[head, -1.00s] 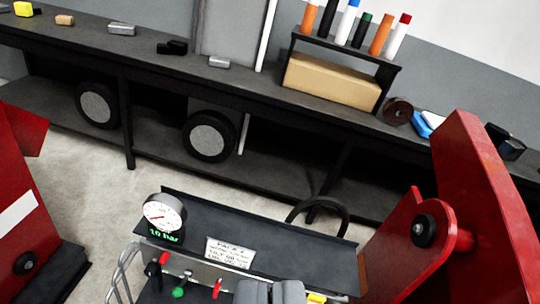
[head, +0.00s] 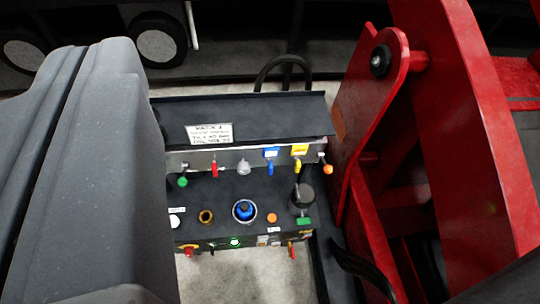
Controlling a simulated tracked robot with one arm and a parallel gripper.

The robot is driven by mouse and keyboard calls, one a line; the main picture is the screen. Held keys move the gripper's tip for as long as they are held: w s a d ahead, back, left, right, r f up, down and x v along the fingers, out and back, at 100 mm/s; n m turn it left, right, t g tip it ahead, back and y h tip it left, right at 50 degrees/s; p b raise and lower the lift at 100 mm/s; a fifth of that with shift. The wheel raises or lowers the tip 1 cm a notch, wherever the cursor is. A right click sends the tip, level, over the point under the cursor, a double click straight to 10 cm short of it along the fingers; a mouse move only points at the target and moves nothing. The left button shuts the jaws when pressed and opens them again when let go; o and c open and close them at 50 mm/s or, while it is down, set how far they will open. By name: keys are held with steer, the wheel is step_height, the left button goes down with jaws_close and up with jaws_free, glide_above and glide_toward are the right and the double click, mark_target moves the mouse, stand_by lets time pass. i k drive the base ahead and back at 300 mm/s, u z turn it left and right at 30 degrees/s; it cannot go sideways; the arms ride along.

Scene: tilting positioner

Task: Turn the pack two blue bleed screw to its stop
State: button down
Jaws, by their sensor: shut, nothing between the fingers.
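A dark control pack (head: 221,185) stands in the middle of the head view, with a row of small coloured levers and fittings. A blue round fitting (head: 244,210) sits in a pale ring on its top. A blue lever (head: 270,167) hangs under a blue label on the rail behind. I cannot tell for sure which blue part is the bleed screw, nor how far it is turned. My gripper (head: 100,60) appears as the large grey shape at the left, its two halves shut together and empty. It looks apart from the blue fitting.
A brass ring (head: 206,217) and an orange cap (head: 272,218) flank the blue fitting. A green light (head: 235,242) glows on the front face. A dark cylinder (head: 303,197) stands at the pack's right. A large red frame (head: 455,130) fills the right side. A black hose curves behind.

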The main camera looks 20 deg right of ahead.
mark_target(270, 168)
steer(key=z, duration=0.65)
steer(key=k, duration=1.15)
steer(key=u, duration=0.75)
steer(key=i, duration=1.65)
steer(key=z, duration=0.05)
